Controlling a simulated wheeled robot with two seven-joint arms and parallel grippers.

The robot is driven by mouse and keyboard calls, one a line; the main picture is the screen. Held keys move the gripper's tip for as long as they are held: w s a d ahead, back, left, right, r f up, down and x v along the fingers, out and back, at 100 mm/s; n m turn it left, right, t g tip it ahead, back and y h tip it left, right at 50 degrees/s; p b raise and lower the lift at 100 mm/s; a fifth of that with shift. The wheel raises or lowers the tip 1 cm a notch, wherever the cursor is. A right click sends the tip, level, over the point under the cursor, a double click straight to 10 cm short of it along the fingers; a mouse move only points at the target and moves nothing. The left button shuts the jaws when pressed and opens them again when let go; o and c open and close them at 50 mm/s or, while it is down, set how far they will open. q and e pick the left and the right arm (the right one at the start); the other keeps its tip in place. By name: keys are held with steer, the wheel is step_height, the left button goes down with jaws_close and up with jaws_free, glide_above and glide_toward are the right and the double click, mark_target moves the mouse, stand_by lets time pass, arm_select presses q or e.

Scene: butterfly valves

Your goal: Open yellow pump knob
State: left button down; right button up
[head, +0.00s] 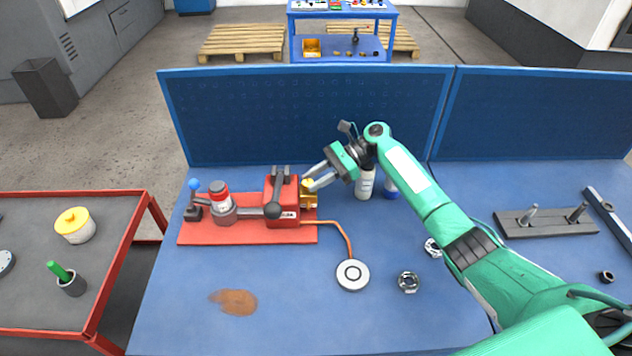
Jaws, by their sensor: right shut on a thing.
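The pump is a red block (283,213) with a dark lever on top, mounted on a red base plate (250,233) on the blue workbench. The yellow knob (309,187) is on the block's right side, above a brass fitting (308,202). My right gripper (308,183) comes in from the right and is shut on the yellow knob; its fingers partly cover the knob. My left gripper is not in view.
A pressure cylinder (221,202) and a blue-ball lever (194,187) share the base plate. A copper pipe runs to a round disc (352,274). Bottles (364,184) stand behind my right arm. A blue perforated panel (310,115) closes the bench's back.

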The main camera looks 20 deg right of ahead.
stand_by(0.3)
steer(key=o, duration=1)
steer(key=shift+w+b+v, duration=0.15)
steer(key=shift+b+v, duration=0.9)
steer(key=shift+v, duration=2.4)
steer(key=shift+w+b+v, duration=0.2)
steer(key=shift+b+v, duration=0.85)
steer(key=shift+v, duration=2.45)
